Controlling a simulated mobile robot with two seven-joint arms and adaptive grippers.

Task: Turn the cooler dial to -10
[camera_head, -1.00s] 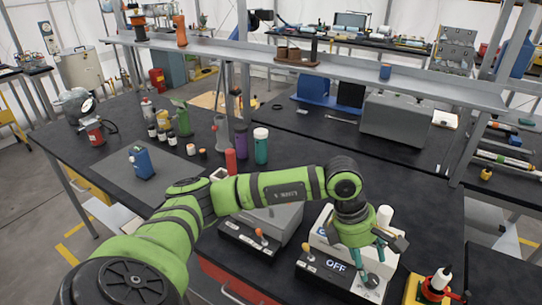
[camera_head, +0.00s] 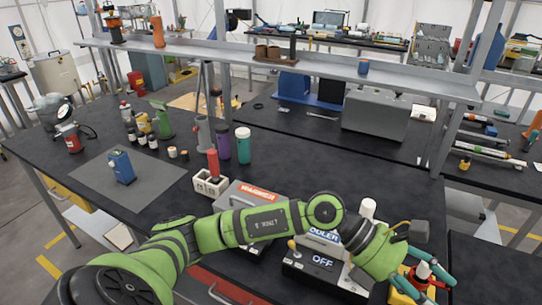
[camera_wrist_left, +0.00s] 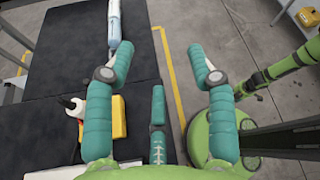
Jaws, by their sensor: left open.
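The cooler (camera_head: 308,268) stands near the front edge of the bench in the head view. Its display (camera_head: 323,262) reads OFF, and an orange-tipped lever (camera_head: 292,245) is at its left. My left forearm and wrist cover its right part, and I cannot clearly make out the dial. My left gripper (camera_head: 428,284) is right of the cooler, with its teal fingers around and above a yellow item with a red-and-white bottle. In the left wrist view, the gripper (camera_wrist_left: 160,62) is open and empty, with the yellow item (camera_wrist_left: 118,118) left of it. My right gripper is not in view.
A grey box with an orange label (camera_head: 258,192) stands left of the cooler, behind my arm. A white holder (camera_head: 210,183) and several bottles are farther back. A raised shelf (camera_head: 290,68) crosses the bench. The wrist view shows floor beyond the bench edge.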

